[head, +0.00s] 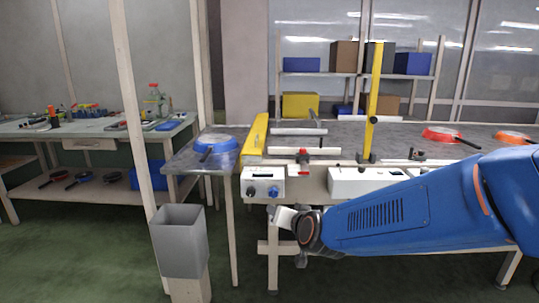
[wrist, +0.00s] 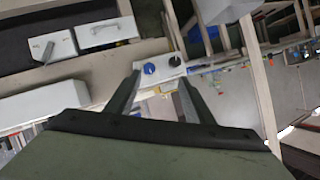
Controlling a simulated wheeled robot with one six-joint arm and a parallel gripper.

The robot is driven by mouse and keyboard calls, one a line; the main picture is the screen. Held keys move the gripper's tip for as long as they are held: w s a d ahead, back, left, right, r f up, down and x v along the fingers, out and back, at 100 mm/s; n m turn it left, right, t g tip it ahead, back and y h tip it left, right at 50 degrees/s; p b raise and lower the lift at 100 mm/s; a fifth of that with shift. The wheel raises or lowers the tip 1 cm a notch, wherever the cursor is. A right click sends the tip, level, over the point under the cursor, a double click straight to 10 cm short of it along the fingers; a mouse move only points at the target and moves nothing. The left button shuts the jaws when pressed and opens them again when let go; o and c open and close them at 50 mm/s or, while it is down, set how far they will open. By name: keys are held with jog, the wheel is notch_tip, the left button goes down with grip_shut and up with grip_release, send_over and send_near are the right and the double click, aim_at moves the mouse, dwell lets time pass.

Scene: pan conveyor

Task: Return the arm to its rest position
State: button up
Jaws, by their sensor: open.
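My blue arm reaches in from the right of the head view, in front of the conveyor (head: 345,132). Its wrist end hangs low, in front of the white control box (head: 263,183). The jaws are hard to make out there. In the wrist view my gripper (wrist: 159,78) is open, with two dark fingers spread and nothing between them. The control box with its blue knob (wrist: 150,68) shows beyond the fingertips. A blue pan (head: 215,143) lies on the small table at the conveyor's left end. A red pan (head: 442,134) and an orange pan (head: 513,137) are on the belt at right.
A grey bin (head: 180,242) stands on a post at front left. A yellow post (head: 373,105) rises beside the belt. A workbench (head: 95,128) with tools stands at left, with several pans on its lower shelf. Green floor is open at lower left.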

jog(key=s+d+f+g+h, duration=0.1)
jog(key=s+d+g, duration=0.3)
jog(key=s+d, duration=0.8)
jog(key=s+d+f+n+g+h, duration=0.1)
jog(key=s+d+f+g+h, duration=0.1)
jog(key=s+d, duration=1.1)
jog(key=s+g+h, duration=0.1)
jog(key=s+g, duration=0.1)
jog(key=s, duration=0.4)
jog(key=shift+s+n, duration=0.2)
jog(key=shift+n, duration=0.1)
jog(key=shift+f, duration=0.1)
jog(key=w+a+r+n+t+y, duration=0.1)
jog(key=w+a+t, duration=0.1)
jog(key=w+a, duration=0.45)
jog(key=w+a+r+n+t+y, duration=0.15)
jog(key=w+a, duration=0.25)
jog(key=w, duration=0.5)
jog(key=t+h, duration=0.3)
jog(key=t, duration=0.7)
send_near(251, 194)
jog(key=shift+g, duration=0.25)
jog(key=w, duration=0.8)
jog(key=shift+w+r, duration=0.15)
jog(key=shift+w, duration=0.15)
